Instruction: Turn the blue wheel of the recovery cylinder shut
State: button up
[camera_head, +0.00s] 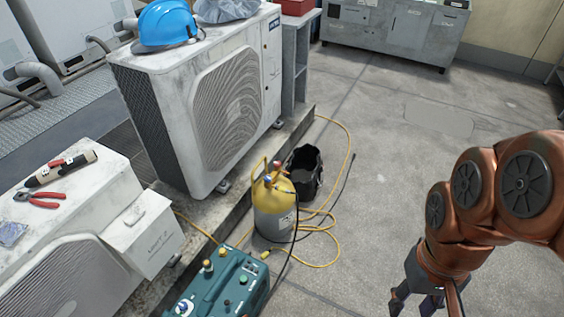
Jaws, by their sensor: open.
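The recovery cylinder (273,219) stands upright on the floor, with a yellow top and a grey body. A small blue wheel (267,180) sits on its top, close to a red one (277,166). The blue wheel's exact setting is too small to tell. My gripper (414,304) is at the lower right, pointing down, with its dark fingers open and apart. It is well to the right of the cylinder and touches nothing that I can see. The fingertips are close to the bottom edge of the view.
A teal recovery machine (225,285) stands in front of the cylinder, a black bucket (304,174) behind it. Yellow and black hoses (318,264) loop on the floor. Condensers (150,88) line the left; a blue helmet (166,22) tops one. Floor (375,190) between cylinder and arm is mostly clear.

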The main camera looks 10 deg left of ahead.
aim_at(267, 179)
jog(key=u, duration=0.15)
jog(key=i, duration=0.55)
jog(key=u, duration=0.95)
jog(key=i, duration=0.45)
jog(key=u, duration=0.55)
